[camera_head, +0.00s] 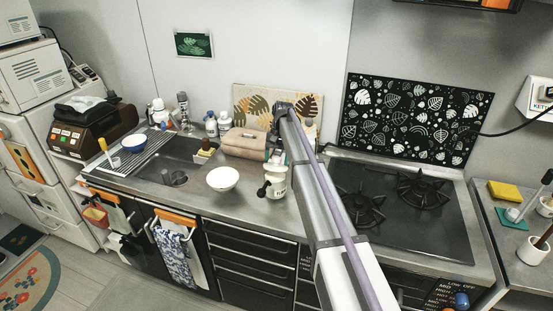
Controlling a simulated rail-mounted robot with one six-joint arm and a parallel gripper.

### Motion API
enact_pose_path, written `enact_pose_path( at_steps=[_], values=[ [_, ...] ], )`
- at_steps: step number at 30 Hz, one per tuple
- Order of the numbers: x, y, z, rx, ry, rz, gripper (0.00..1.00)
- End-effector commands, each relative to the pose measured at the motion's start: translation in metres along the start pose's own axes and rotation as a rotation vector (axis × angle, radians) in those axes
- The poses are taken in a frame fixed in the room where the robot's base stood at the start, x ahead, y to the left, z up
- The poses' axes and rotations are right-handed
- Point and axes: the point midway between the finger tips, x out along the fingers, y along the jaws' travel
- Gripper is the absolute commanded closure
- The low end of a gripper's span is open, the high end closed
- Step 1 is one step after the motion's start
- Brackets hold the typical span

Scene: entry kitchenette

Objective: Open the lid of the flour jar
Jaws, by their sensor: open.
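A white jar (278,187) with dark markings, which looks like the flour jar, stands on the counter right of the white bowl. A dark round part shows at its left side. My arm reaches up from the bottom and bends down at its far end. My gripper (276,158) is open, just above or at the top of the jar. The fingertips are small and blend with the jar's top, so I cannot tell whether they touch it. The lid is mostly hidden by my gripper.
A white bowl (222,179) sits close left of the jar. A beige bread box (243,144) is behind it. The sink (166,173) and bottles (212,125) are farther left. The black stove (425,225) lies to the right of my arm. The front counter edge is close to the jar.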

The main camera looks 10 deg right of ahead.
Motion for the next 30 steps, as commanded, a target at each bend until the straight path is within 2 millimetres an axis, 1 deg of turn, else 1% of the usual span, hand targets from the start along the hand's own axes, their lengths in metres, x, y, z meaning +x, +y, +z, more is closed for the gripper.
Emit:
enact_pose_path(
  at_steps=[6,8,10,14,18,22,25,30],
  values=[
    [-0.001,0.000,0.000,0.000,0.001,0.000,0.36],
    [-0.005,-0.001,0.002,0.000,0.001,0.000,0.36],
    [-0.013,-0.002,0.005,0.000,0.001,0.000,0.36],
    [-0.038,-0.005,0.015,0.000,0.001,0.000,0.36],
    [-0.071,-0.009,0.029,0.000,0.000,0.000,0.36],
    [-0.091,-0.012,0.037,0.000,0.000,0.000,0.36],
    [-0.095,-0.012,0.038,0.000,0.000,0.000,0.36],
    [-0.092,-0.012,0.037,0.000,0.000,0.000,0.36]
  ],
)
